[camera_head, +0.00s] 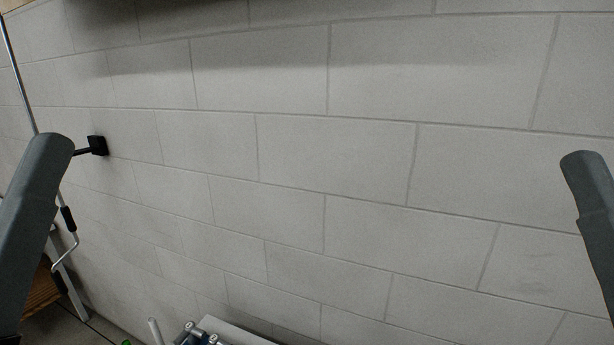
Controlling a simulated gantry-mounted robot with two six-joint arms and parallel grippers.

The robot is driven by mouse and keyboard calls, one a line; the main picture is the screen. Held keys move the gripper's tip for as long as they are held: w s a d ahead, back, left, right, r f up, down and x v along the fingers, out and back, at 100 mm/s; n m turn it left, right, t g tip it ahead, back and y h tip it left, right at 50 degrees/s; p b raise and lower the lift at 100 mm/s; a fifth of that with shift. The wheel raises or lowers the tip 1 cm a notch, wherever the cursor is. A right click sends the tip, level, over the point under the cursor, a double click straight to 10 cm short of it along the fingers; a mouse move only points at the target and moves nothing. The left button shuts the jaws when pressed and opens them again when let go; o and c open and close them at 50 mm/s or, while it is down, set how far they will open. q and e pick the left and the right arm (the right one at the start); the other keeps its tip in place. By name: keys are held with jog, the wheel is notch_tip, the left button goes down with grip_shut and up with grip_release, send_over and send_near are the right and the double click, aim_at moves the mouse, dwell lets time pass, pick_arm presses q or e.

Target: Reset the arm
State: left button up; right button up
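Two dark grey arm links of mine show, one at the left edge and one at the right edge of the head view. Both rise from below and end in rounded tops. No gripper or fingertip is visible on either side, so what they hold cannot be seen.
A pale block wall (330,170) fills most of the view. At the left are a thin metal rod (18,78), a black wall bracket (97,145) and a bent crank handle (72,245). Metal fittings (190,334) and a light panel (230,332) sit at the bottom.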

notch_tip(320, 180, up, 18)
jog(key=p, duration=1.4)
notch_tip(320, 180, down, 40)
jog(key=b, duration=3.9)
jog(key=shift+s+r, duration=0.1)
